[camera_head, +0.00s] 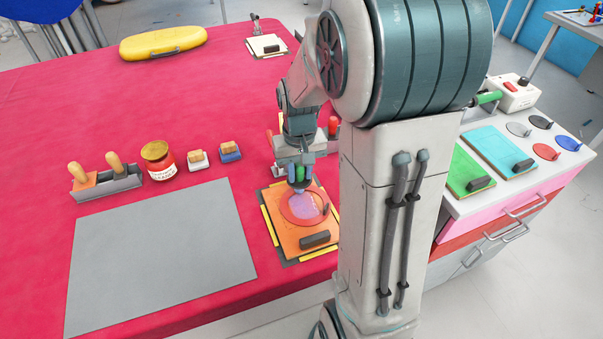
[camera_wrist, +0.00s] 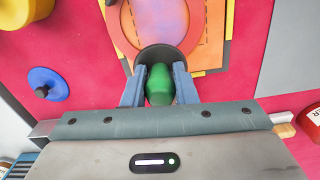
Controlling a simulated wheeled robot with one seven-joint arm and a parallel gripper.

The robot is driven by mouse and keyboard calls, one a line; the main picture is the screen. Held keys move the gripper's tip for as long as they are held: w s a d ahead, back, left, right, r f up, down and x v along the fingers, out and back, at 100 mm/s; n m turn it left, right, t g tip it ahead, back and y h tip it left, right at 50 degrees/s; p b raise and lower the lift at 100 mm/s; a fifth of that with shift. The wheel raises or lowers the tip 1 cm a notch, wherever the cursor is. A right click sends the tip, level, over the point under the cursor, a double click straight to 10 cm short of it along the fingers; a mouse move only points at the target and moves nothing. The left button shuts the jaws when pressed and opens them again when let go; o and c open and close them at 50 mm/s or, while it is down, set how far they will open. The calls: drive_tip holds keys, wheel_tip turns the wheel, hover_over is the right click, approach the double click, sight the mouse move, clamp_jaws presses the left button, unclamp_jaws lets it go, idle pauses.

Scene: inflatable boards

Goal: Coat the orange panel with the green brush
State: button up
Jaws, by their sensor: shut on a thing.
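The orange panel (camera_head: 287,236) lies on a dark base with yellow edge strips near the front of the red table. A red-orange ring (camera_head: 287,207) with a purple-pink middle (camera_head: 306,207) lies on it. My gripper (camera_head: 299,184) is above the ring, pointing down. In the wrist view its blue fingers (camera_wrist: 160,88) are shut on the green brush (camera_wrist: 160,85), with the green handle between them. A dark round part below the handle overlaps the ring's near edge; its bristles and any contact are hidden. The panel (camera_wrist: 214,30) shows beyond the brush.
A dark block handle (camera_head: 314,240) stands on the panel. A grey mat (camera_head: 160,260), tool holder (camera_head: 107,184), jar (camera_head: 157,160) and two small stamp-like blocks lie to the left. The cabinet (camera_head: 548,160) at right bears green and cyan panels and several discs.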

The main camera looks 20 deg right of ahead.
drive_tip(key=shift+r+p, duration=2.35)
drive_tip(key=shift+r, duration=0.7)
drive_tip(key=shift+r+p, duration=1.2)
drive_tip(key=shift+r, duration=0.35)
drive_tip(key=shift+s+f, duration=0.1)
